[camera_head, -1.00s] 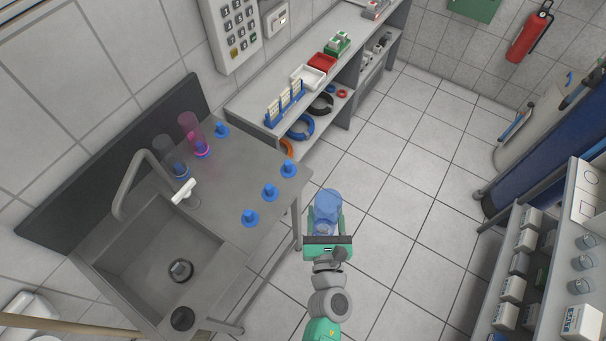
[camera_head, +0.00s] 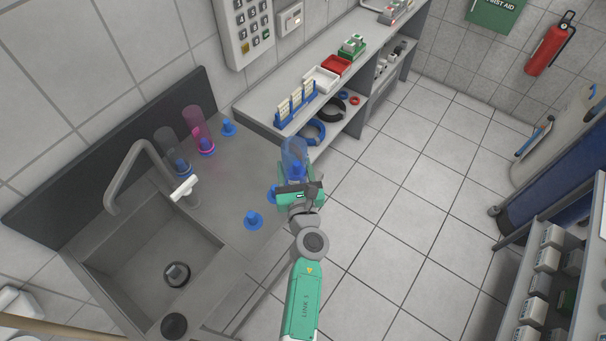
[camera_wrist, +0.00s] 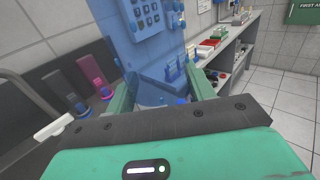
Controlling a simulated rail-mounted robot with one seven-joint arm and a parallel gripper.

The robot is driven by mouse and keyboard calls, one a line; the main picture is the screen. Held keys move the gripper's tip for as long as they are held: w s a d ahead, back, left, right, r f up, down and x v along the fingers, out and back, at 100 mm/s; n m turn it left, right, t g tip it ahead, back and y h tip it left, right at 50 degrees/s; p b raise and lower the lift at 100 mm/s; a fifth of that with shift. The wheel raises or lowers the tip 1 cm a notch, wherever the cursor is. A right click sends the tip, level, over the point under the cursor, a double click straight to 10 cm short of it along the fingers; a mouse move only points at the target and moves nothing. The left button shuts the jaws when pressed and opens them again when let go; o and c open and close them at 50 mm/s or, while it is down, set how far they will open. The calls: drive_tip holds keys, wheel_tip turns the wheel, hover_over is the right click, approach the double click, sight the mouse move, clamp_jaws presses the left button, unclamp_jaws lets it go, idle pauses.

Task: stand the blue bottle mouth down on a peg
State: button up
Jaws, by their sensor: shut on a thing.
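The see-through blue bottle (camera_head: 293,149) is in my gripper (camera_head: 298,188), over the right edge of the steel sink top. My gripper's fingers are shut on it; it also fills the middle of the wrist view (camera_wrist: 148,38). Its wide body points up in the head view; its mouth is hidden. A blue peg (camera_head: 297,170) shows through or just behind the bottle; I cannot tell whether the bottle is around it or above it. Another peg (camera_head: 271,193) is partly hidden by my gripper. Bare pegs stand at the front (camera_head: 253,221) and back (camera_head: 228,128).
A pink bottle (camera_head: 196,122) and a clear grey bottle (camera_head: 168,143) stand on pegs at the back left. The tap (camera_head: 139,165) arches beside the sink basin (camera_head: 150,255). A shelf bench (camera_head: 255,113) with a blue rack (camera_head: 295,105) and trays stands behind.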

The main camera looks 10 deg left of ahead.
drive_tip(key=w+a+f+b, duration=0.3)
drive_tip(key=a+f+b, duration=0.2)
drive_tip(key=a+b, duration=0.2)
drive_tip(key=shift+a+f+b, duration=0.25)
drive_tip(key=shift+f+b, duration=0.1)
drive_tip(key=shift+b, duration=0.4)
drive_tip(key=shift+f+b, duration=0.25)
drive_tip(key=shift+b, duration=0.05)
drive_tip(key=shift+f, duration=0.15)
idle(0.3)
drive_tip(key=shift+f+b, duration=0.1)
drive_tip(key=shift+b, duration=0.25)
drive_tip(key=shift+f+b, duration=0.85)
